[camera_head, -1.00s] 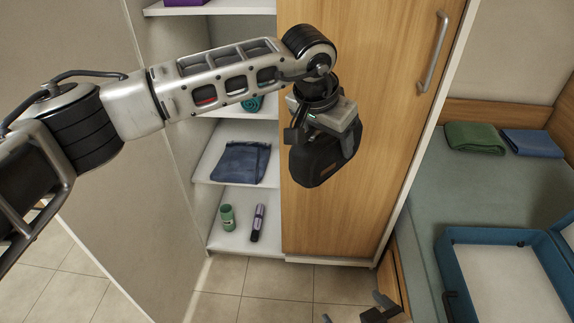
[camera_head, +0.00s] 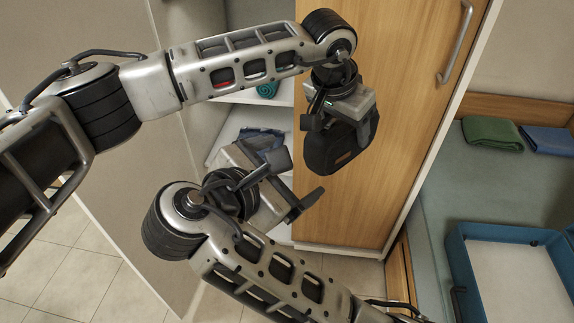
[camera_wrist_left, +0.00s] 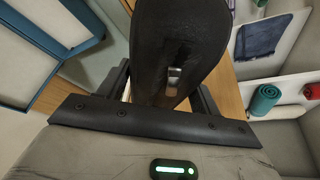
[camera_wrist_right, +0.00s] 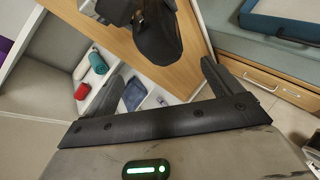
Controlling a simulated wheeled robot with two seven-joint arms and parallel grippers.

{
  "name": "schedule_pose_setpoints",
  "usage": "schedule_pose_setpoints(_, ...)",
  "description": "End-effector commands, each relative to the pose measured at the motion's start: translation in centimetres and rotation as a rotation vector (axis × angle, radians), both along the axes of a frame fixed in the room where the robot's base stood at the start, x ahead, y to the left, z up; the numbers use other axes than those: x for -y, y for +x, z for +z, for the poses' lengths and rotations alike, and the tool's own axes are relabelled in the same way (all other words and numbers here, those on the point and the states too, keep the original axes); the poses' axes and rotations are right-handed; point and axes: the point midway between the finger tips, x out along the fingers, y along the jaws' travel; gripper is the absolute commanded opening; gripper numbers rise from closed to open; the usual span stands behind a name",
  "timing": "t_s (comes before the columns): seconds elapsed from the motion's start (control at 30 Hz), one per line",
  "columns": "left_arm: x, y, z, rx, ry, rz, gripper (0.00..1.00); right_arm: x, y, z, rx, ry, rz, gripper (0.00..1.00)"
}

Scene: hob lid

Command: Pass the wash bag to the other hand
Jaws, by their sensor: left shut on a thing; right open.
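The black wash bag (camera_head: 345,150) hangs below my left gripper (camera_head: 338,112), which is shut on its upper part. In the left wrist view the bag (camera_wrist_left: 180,45) fills the space between the fingers. My right gripper (camera_head: 299,178) is open and empty, to the lower left of the bag, its fingers pointing up and right. A gap seems to lie between the bag and the right fingers. In the right wrist view the bag (camera_wrist_right: 158,38) appears at the top, beyond the open fingers.
A wooden cabinet door (camera_head: 400,100) with a metal handle (camera_head: 456,45) stands behind the bag. Open shelves to its left hold a dark folded cloth (camera_head: 262,138) and a teal roll (camera_head: 267,90). At right, a green cloth (camera_head: 492,132), a blue cloth (camera_head: 547,140) and a blue tray (camera_head: 462,255) lie on a surface.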

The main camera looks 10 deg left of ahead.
Motion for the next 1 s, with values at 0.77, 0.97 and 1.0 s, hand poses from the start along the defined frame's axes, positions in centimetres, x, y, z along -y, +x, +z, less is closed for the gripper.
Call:
schedule_pose_setpoints(0.77, 0.0, 0.0, 0.1, 0.002, -0.002, 0.0, 0.29, 4.7, 7.3, -2.9, 0.01, -0.042, -0.016, 0.91)
schedule_pose_setpoints(0.97, 0.0, 0.0, 0.1, 0.002, -0.002, 0.0, 0.29, 5.6, 9.0, -3.7, 0.01, -0.039, -0.015, 0.91)
schedule_pose_setpoints(1.0, 0.0, 0.0, 0.1, 0.002, -0.002, 0.0, 0.29, 5.7, 9.2, -3.8, 0.01, -0.039, -0.015, 0.91)
